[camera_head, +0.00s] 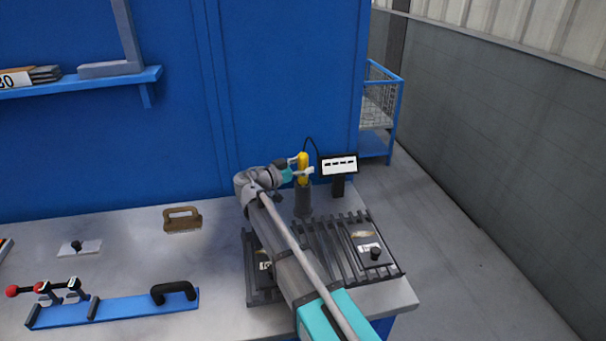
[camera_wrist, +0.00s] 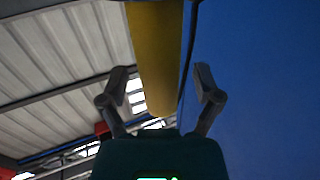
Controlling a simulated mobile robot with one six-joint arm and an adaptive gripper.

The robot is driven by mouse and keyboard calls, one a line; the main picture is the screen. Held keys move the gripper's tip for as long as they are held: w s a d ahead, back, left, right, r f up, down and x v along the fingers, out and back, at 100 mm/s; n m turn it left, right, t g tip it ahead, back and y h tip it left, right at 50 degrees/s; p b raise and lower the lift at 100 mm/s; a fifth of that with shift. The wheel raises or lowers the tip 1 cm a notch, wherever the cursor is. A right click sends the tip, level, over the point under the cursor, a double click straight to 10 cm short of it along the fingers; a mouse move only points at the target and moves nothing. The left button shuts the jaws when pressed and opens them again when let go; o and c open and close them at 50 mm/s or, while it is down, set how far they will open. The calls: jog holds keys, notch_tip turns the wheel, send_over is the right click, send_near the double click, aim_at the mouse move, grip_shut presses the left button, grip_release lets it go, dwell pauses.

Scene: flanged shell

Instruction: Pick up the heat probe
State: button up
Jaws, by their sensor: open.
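The heat probe (camera_head: 303,167) is a yellow upright piece with a black cable at its top, standing in a dark round holder (camera_head: 303,200) at the back right of the bench. My gripper (camera_head: 301,167) is at the probe's height with its fingers open on either side of it. In the wrist view the yellow probe (camera_wrist: 157,60) runs down between the two spread fingers of my gripper (camera_wrist: 160,82). Gaps show between the probe and both fingers in that view. My arm hides part of the bench and of the slatted rack.
A small display (camera_head: 339,165) on a post stands just right of the probe. A slatted rack (camera_head: 330,250) with a dark plate (camera_head: 370,248) lies in front. A brown handled block (camera_head: 182,219) and a blue bar (camera_head: 120,308) lie left. A blue wall panel (camera_head: 290,80) rises behind.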

dwell(0.5)
grip_shut()
